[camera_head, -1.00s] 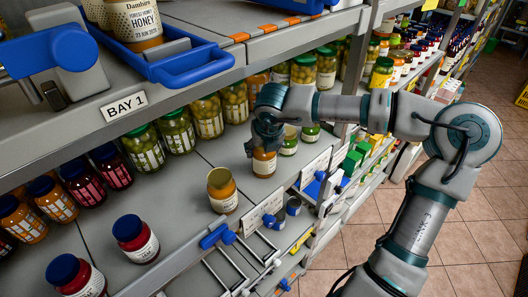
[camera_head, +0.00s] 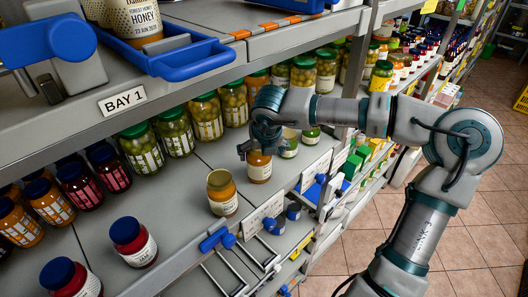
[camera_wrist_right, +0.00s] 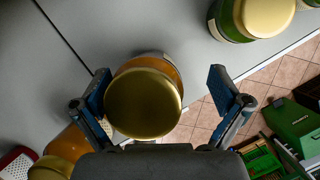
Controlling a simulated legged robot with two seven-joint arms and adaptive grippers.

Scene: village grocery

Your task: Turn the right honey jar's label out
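The right honey jar (camera_head: 259,167), amber with a white label, stands on the middle shelf near its front edge. A part of its label shows toward the head camera. In the wrist view its gold lid (camera_wrist_right: 143,103) sits between the spread fingers, nearer the left one. My right gripper (camera_head: 260,146) is open above and around the jar's top; the wrist view shows its fingers (camera_wrist_right: 162,92) apart, with a clear gap on the right. Another honey jar (camera_head: 221,192) with a gold lid stands to the left, its label partly visible.
Green-lidded jars (camera_head: 174,132) stand in a row behind. Dark-blue-lidded jars (camera_head: 134,242) are at left. A blue tray (camera_head: 190,62) with a honey jar is on the upper shelf. Blue knobs and rails (camera_head: 216,240) line the front edge. Bare shelf surrounds the left honey jar.

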